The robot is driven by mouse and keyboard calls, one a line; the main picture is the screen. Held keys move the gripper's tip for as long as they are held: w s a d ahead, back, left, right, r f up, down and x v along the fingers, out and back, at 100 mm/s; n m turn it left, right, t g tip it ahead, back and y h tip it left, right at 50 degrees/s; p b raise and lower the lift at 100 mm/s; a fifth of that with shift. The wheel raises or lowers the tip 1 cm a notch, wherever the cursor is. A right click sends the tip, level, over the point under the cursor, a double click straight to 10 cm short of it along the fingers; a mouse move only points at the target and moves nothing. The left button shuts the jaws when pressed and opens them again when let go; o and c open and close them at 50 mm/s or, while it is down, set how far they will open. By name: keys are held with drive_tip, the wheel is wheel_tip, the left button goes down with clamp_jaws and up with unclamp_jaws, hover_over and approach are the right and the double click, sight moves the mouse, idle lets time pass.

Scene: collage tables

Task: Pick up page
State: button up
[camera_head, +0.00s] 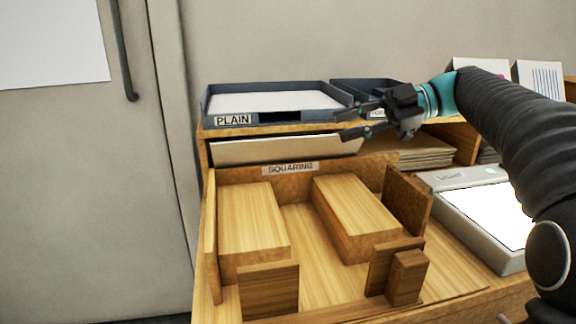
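A white page or stack of paper (270,101) lies in the dark blue tray labelled PLAIN (216,106) on the upper shelf. I cannot tell how many sheets it holds. My gripper (343,124) is at the tray's front right corner, pointing left. Its two fingers are spread apart with nothing visible between them, so it is open. It appears apart from the paper, though its exact depth is unclear. A second dark tray (352,86) stands to the right, partly hidden by my gripper, with its label mostly covered.
Below the trays, a shelf holds pale boards (285,151) and stacked sheets (424,156). In front is a wooden box labelled SQUARING (290,168) with wooden blocks inside. A light panel (492,212) lies at right. Two printed sheets (540,78) stand behind. A door (80,190) is at left.

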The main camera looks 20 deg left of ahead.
drive_tip(key=shift+p+x, duration=0.35)
drive_tip(key=shift+x, duration=3.45)
drive_tip(key=shift+s, duration=0.15)
drive_tip(key=shift+c, duration=0.2)
clamp_jaws()
